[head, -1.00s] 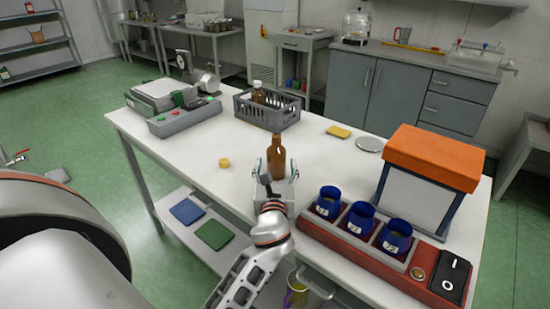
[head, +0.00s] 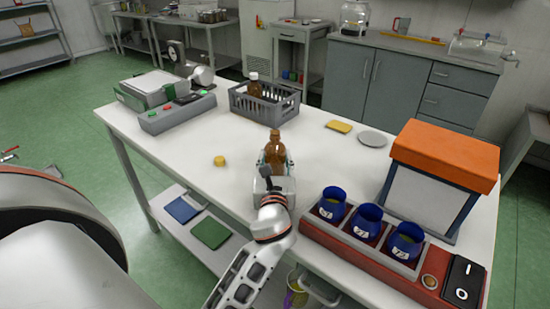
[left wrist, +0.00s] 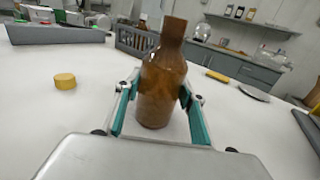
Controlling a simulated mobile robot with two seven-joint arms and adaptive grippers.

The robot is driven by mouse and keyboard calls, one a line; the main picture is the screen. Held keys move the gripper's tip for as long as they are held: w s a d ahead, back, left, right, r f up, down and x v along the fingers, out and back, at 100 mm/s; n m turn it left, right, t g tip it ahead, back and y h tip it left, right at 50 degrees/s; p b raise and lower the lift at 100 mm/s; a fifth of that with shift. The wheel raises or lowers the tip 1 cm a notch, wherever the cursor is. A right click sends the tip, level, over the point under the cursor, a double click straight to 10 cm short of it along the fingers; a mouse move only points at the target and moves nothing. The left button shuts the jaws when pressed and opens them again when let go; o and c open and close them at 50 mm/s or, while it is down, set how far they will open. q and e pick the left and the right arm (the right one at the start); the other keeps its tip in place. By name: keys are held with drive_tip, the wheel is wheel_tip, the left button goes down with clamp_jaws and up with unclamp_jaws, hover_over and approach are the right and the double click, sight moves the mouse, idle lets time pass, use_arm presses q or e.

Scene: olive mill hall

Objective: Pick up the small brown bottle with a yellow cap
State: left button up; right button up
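A brown bottle (head: 274,152) stands on the white table between the fingers of my left gripper (head: 275,162). It has a narrow neck, and I see no cap on it. In the left wrist view the bottle (left wrist: 160,90) is near upright, leaning a little right. My right gripper is not in view.
A grey crate (head: 262,108) holding a brown bottle with a white cap (head: 254,82) stands behind. A red rack with blue cups (head: 366,219) and an orange-topped box (head: 440,160) are at right. A yellow sponge (head: 339,127) and grey plate (head: 373,139) lie beyond.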

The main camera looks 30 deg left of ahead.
sight(275, 132)
use_arm(q)
drive_tip(key=shift+c, duration=1.4)
drive_tip(key=shift+r, duration=0.25)
drive_tip(key=shift+r+p, duration=0.5)
drive_tip(key=shift+r, duration=0.5)
wheel_tip(275, 132, up, 9)
drive_tip(key=p, duration=0.3)
drive_tip(key=shift+f, duration=0.2)
wheel_tip(275, 132, up, 4)
drive_tip(key=shift+r+p, duration=0.1)
drive_tip(key=shift+p, duration=0.5)
drive_tip(key=shift+r+p, duration=0.6)
drive_tip(key=shift+r, duration=1.65)
drive_tip(key=shift+r, duration=0.1)
